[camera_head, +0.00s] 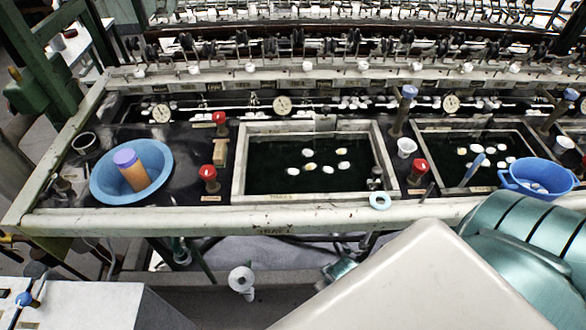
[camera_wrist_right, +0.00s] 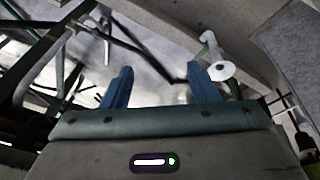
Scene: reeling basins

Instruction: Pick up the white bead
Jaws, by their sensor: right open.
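No single thing stands out as the white bead. In the head view, several small white oval pieces (camera_head: 326,169) float in the dark water of the middle basin (camera_head: 237,172), and more white pieces (camera_head: 499,161) lie in the right basin. A white roll-shaped piece (camera_head: 240,279) with a hole stands below the bench edge. A similar white piece (camera_wrist_right: 221,70) shows in the right wrist view, just beyond the right finger. My right gripper (camera_wrist_right: 160,85) is open, its two blue fingers wide apart with nothing between them. It is hidden in the head view. My left gripper is not in view.
A blue bowl (camera_head: 100,185) holding an orange cylinder (camera_head: 134,172) stands at left on the bench. A smaller blue basin (camera_head: 536,178) stands at right. Red-topped knobs (camera_head: 208,173) stand beside the basins.

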